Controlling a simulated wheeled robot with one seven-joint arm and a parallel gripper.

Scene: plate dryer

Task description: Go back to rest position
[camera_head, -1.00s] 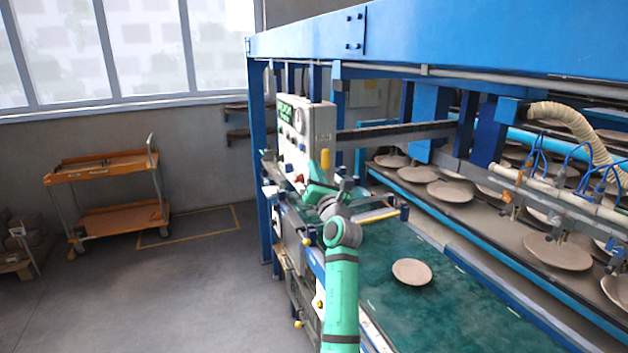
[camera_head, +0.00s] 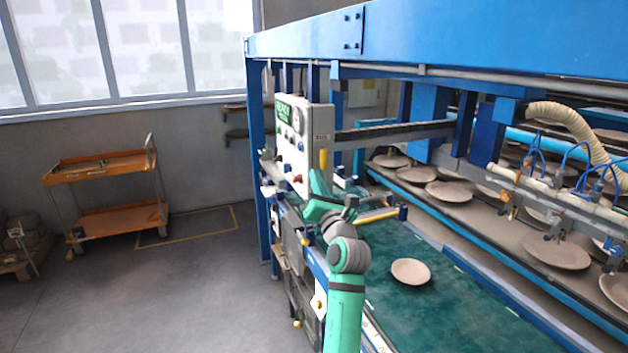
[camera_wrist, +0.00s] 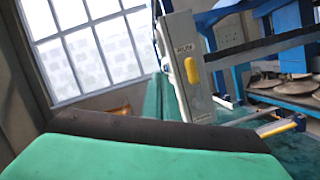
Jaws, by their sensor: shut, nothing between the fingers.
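My green arm (camera_head: 344,310) rises from the bottom of the head view over the left edge of the green belt. My gripper (camera_head: 318,188) is shut and empty, in front of the control panel (camera_head: 304,142), close to it in the picture; the gap cannot be judged. In the wrist view a green body with a dark edge fills the bottom, and the panel (camera_wrist: 186,65) with its yellow handle (camera_wrist: 191,71) stands beyond it. The fingertips are hard to make out.
A clay plate (camera_head: 411,272) lies on the green belt (camera_head: 440,310) right of my arm. The blue machine frame (camera_head: 480,40) runs overhead, with several plates on racks at right. An orange trolley (camera_head: 108,222) stands at left; the floor between is clear.

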